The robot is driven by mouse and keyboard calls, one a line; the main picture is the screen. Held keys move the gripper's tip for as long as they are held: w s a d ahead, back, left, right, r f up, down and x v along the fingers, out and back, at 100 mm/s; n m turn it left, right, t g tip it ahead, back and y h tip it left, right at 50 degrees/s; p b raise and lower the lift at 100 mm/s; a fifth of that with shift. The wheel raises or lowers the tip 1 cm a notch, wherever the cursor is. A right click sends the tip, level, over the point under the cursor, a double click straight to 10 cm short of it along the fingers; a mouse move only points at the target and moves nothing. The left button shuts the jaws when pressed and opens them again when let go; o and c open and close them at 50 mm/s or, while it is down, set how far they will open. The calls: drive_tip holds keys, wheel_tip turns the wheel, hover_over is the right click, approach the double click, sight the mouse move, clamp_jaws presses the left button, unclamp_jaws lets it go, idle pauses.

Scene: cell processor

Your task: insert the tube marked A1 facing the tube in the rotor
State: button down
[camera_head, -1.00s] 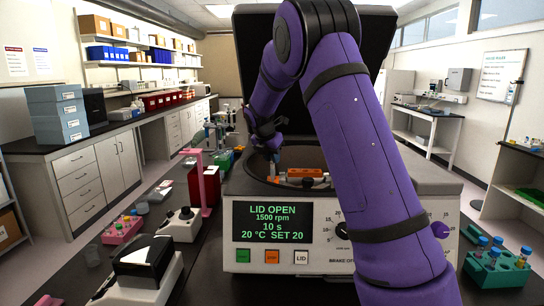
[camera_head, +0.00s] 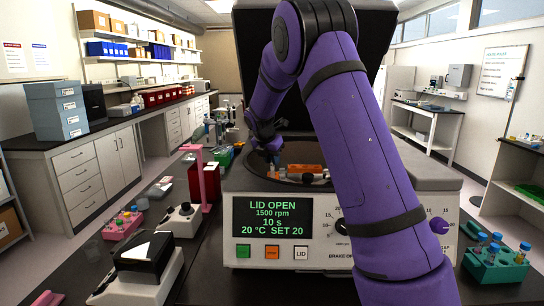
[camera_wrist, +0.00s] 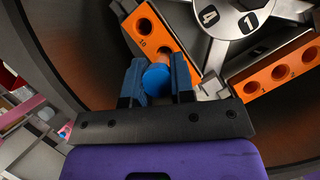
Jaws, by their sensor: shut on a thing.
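My gripper (camera_wrist: 157,82) is shut on a blue-capped tube (camera_wrist: 156,80), which also shows in the head view (camera_head: 274,162), low inside the open centrifuge bowl. The tube's orange-tinted body meets an orange rotor bucket (camera_wrist: 148,30); its lower end is hidden, so I cannot tell how deep it sits. No A1 mark is legible. The rotor (camera_wrist: 221,20) has a silver hub with numbers 4 and 1. A second orange bucket (camera_wrist: 290,70) at the right shows empty holes. The other tube in the rotor is not visible in the wrist view.
The centrifuge (camera_head: 235,180) has its lid raised behind my arm, and its display reads LID OPEN. The bowl wall is close around my gripper. A green rack (camera_head: 497,268) with several capped tubes stands at the right; a pink rack (camera_head: 122,226) stands at the left.

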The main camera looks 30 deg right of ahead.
sight(272, 170)
drive_tip(key=shift+f, duration=1.9)
drive_tip(key=shift+f, duration=0.5)
drive_tip(key=c, duration=0.9)
unclamp_jaws()
drive_tip(key=shift+r, duration=0.1)
drive_tip(key=v, duration=1)
drive_tip(key=shift+a+r, duration=0.15)
drive_tip(key=shift+r, duration=0.1)
